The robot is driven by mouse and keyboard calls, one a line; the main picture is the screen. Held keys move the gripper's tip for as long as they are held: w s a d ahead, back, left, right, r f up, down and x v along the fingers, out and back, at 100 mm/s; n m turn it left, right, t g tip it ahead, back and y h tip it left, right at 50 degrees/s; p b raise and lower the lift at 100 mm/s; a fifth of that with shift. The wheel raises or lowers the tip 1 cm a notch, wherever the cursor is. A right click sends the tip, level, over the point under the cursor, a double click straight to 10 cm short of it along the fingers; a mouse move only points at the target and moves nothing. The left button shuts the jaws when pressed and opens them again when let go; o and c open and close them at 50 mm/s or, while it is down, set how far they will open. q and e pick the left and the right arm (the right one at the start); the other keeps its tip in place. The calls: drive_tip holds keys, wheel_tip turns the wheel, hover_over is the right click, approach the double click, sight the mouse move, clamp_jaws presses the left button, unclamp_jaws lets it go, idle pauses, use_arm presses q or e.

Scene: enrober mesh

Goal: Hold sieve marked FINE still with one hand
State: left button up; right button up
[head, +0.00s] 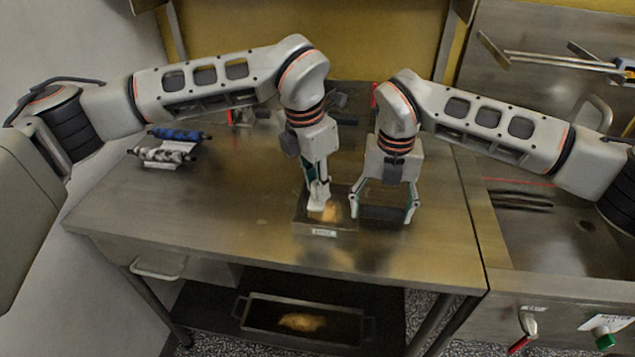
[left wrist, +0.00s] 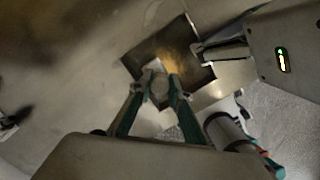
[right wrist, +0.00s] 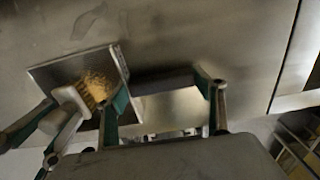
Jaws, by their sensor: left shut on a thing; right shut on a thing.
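The sieve (head: 345,226) is a shallow dark square frame with a small white label too small to read, lying flat near the table's front edge. Yellow-brown crumbs lie on its mesh. My right gripper (head: 384,212) is at its right side, fingers wide apart around a dark bar (right wrist: 165,82) that seems to belong to the sieve; the exact contact is hidden. My left gripper (head: 319,190) is shut on a pale block-like brush (right wrist: 68,97) with yellowish bristles, over the mesh. The left wrist view shows the brush (left wrist: 159,88) between the fingertips.
The steel table (head: 230,215) is clear in front and left of the sieve. Blue and white rollers (head: 165,153) lie at the back left. A dark tray (head: 245,312) with brown material stands on the shelf below. A steel counter with controls adjoins on the right.

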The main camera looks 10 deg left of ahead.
use_arm(q)
drive_tip(key=shift+f, duration=0.4)
idle(0.6)
drive_tip(key=shift+d, duration=0.1)
drive_tip(key=shift+d, duration=1)
drive_tip(key=shift+d, duration=0.1)
drive_tip(key=shift+d+f, duration=0.1)
drive_tip(key=shift+d, duration=0.75)
drive_tip(key=shift+a, duration=1.15)
drive_tip(key=shift+a, duration=0.1)
drive_tip(key=shift+a, duration=0.85)
drive_tip(key=shift+d, duration=1.15)
